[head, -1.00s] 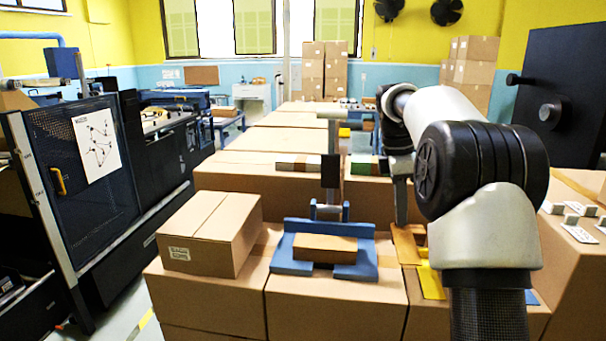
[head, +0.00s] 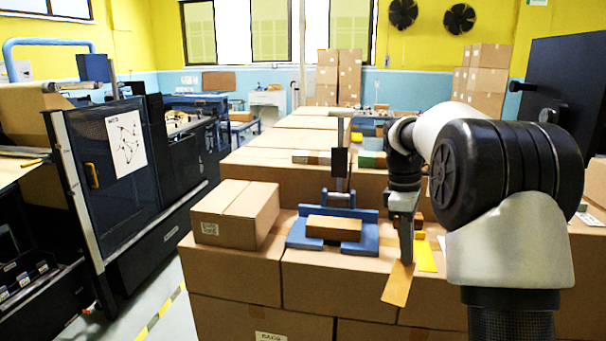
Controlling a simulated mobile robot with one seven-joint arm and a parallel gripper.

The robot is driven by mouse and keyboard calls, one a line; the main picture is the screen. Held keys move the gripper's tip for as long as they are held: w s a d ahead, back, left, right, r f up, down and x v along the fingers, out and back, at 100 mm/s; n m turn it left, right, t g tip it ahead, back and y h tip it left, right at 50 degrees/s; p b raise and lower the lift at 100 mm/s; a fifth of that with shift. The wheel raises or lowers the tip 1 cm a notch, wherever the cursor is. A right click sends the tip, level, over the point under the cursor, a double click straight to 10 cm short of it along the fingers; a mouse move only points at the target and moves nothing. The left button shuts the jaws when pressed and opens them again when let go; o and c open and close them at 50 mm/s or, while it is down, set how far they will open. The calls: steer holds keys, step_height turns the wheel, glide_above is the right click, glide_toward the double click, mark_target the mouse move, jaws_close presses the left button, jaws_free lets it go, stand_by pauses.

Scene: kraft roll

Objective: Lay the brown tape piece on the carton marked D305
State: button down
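My gripper (head: 406,258) points down right of the middle of the head view. It looks shut on the top end of the brown tape piece (head: 397,286), which hangs slanted in front of the front row of cartons. Its fingertips are small and partly hidden by the tape. A small closed carton (head: 235,214) stands on the stacked cartons at left, with a white label on its front-left face. Another label shows on a lower carton (head: 250,318) at the bottom edge. I cannot read D305 on either label.
A blue fixture (head: 300,238) with a brown block (head: 334,228) and an upright post stands on the cartons, left of my gripper. A yellow piece (head: 426,256) lies just right of it. A dark machine (head: 110,180) stands at left, with a floor aisle between.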

steer(key=s+a+f+m, duration=0.3)
steer(key=s+f+m, duration=0.1)
steer(key=f, duration=0.2)
steer(key=s+a+f+m+y, duration=0.1)
steer(key=s+a+f+m, duration=0.2)
steer(key=f, duration=0.3)
steer(key=s+a+f+m+g, duration=0.1)
steer(key=s+a+f+m, duration=0.2)
steer(key=s+f+m, duration=0.2)
steer(key=shift+f+m+y, duration=0.3)
steer(key=shift+f, duration=0.5)
steer(key=shift+w+a, duration=0.1)
